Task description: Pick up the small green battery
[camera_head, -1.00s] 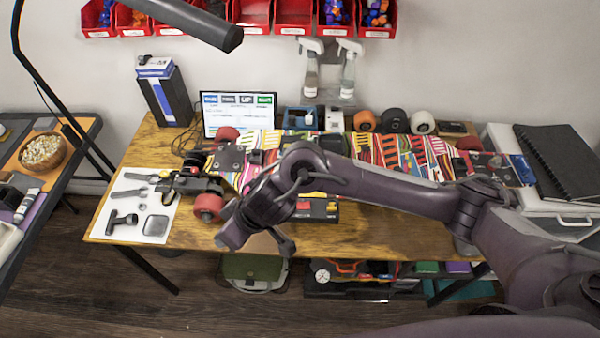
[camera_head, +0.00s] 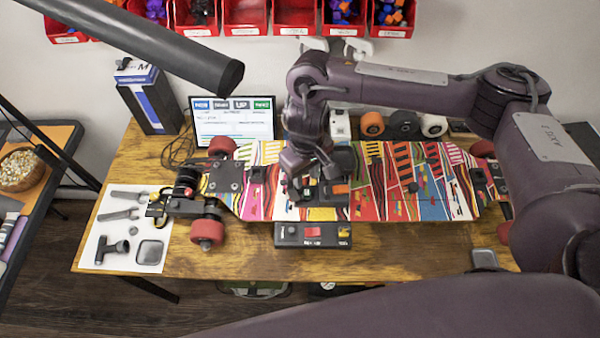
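I cannot make out a small green battery in the head view. The colorful electric skateboard (camera_head: 440,185) lies upside down across the table, with wheels at both ends. My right gripper (camera_head: 318,188) points down over the middle of the board, by dark parts with a small orange patch. The wrist hides some of the board there, and the fingers are too small and dark to show whether they are open or shut. A black module (camera_head: 312,235) with red and yellow parts lies at the board's front edge. My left gripper is not in view.
A white tool sheet (camera_head: 120,252) lies on the wooden table (camera_head: 225,262) at the left. A screen (camera_head: 232,120) and a blue-black box (camera_head: 153,97) stand behind. A lamp arm (camera_head: 150,38) crosses the upper left. The table front is mostly clear.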

